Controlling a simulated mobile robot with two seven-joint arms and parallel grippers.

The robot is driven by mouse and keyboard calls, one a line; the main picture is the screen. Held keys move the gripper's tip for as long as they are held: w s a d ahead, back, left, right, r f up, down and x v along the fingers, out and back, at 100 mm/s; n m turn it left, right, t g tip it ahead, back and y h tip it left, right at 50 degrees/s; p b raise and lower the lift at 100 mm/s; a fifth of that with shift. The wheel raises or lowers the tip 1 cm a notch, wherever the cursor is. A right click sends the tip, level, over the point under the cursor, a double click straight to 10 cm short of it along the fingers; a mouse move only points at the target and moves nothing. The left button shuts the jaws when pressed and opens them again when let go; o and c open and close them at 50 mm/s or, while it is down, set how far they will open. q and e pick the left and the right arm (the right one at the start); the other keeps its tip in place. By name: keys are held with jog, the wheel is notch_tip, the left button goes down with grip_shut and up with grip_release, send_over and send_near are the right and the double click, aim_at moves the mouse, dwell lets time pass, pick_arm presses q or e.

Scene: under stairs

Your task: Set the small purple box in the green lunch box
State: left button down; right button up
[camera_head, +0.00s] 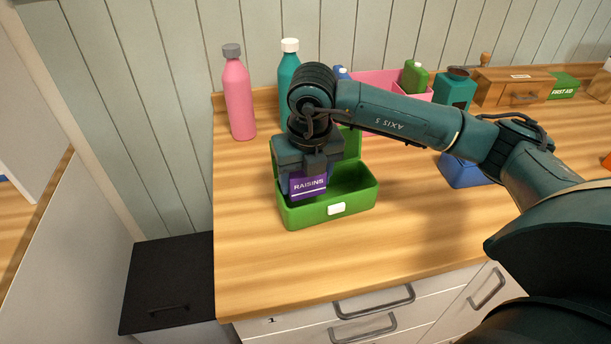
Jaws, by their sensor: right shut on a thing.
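The small purple box (309,186), labelled RAISINS, is in my right gripper (308,172). My right gripper points down and is shut on its upper part. The green lunch box (330,212) stands open on the wooden counter, its lid raised at the back and partly hidden by my arm. The purple box is over the left part of the lunch box opening. Its lower end appears at or just inside the opening; I cannot tell whether it touches the floor of the box. My left gripper is not in view.
A pink bottle (239,95) and a teal bottle (289,66) stand behind. A pink bin (377,83), teal container (454,91), wooden drawer box (511,87) and green first aid box (563,87) line the back. A blue container (462,172) is right, partly hidden. The front counter is clear.

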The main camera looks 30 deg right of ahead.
jog(key=o, duration=0.9)
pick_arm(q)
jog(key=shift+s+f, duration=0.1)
pick_arm(e)
jog(key=o, duration=0.5)
jog(key=shift+r, duration=0.1)
jog(key=shift+r+p, duration=0.25)
jog(key=shift+p, duration=0.1)
jog(key=r, duration=0.5)
jog(key=shift+s+a+r, duration=0.1)
jog(key=shift+s+r, duration=0.25)
pick_arm(q)
jog(key=shift+b, duration=0.3)
pick_arm(e)
jog(key=r, duration=0.4)
jog(key=s+r, duration=0.1)
jog(key=r, duration=0.1)
jog(key=shift+r, duration=0.4)
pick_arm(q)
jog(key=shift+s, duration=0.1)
pick_arm(e)
jog(key=shift+s, duration=0.1)
